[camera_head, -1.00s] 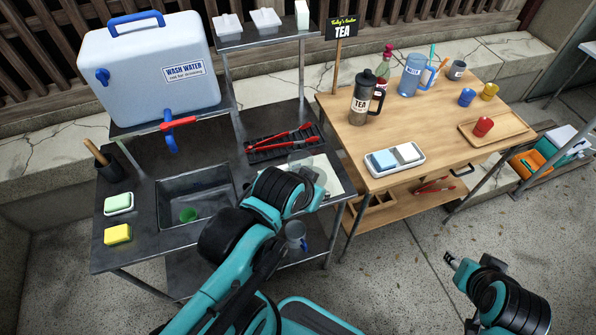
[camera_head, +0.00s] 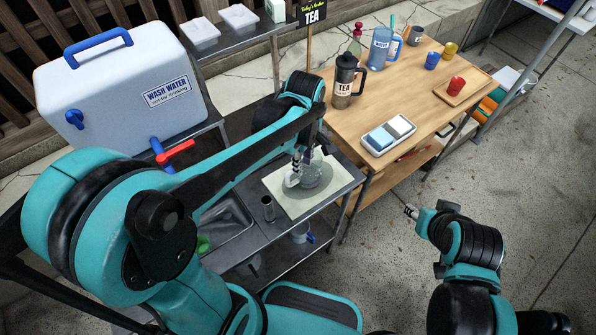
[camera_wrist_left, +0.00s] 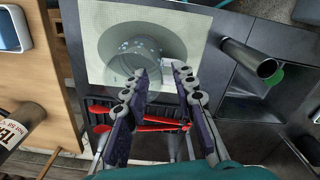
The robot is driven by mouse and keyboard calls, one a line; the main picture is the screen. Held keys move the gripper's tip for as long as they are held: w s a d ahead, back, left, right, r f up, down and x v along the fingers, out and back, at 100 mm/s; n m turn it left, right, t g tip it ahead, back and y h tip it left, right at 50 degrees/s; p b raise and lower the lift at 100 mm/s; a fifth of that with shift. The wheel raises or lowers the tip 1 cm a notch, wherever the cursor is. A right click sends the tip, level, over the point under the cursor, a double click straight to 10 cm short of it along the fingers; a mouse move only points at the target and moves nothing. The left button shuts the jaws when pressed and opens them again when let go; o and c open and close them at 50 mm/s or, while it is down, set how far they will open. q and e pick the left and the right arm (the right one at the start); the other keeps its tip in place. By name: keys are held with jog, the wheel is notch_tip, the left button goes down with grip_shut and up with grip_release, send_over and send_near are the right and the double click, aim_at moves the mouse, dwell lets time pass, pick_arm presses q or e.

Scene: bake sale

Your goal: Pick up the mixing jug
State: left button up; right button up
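A clear see-through jug (camera_head: 312,175) stands on a pale mat with a dark round patch, near the right end of the dark metal counter. I take it to be the mixing jug. In the left wrist view the jug (camera_wrist_left: 135,58) lies just beyond the fingertips. My left gripper (camera_head: 304,163) points down at the mat, right by the jug. Its fingers (camera_wrist_left: 162,72) are spread, with nothing seen held between them; whether they touch the jug I cannot tell. My right gripper (camera_head: 411,211) is away over the pavement at right, its fingers too small to judge.
A metal cylinder (camera_head: 267,209) stands left of the mat (camera_head: 284,200) by the sink. Red tongs (camera_wrist_left: 150,122) lie on a black rack. The wooden table holds a tea jug (camera_head: 344,82) and a sponge tray (camera_head: 388,136). A white water tank (camera_head: 110,90) stands at left.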

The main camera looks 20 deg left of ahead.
aim_at(302, 187)
pick_arm(q)
notch_tip(302, 187, down, 3)
jog(key=shift+d+f+b, duration=0.1)
jog(key=shift+b, duration=0.4)
jog(key=shift+f, duration=0.6)
notch_tip(302, 187, down, 6)
jog(key=shift+r+b, duration=0.15)
jog(key=shift+b, duration=1.1)
grip_shut()
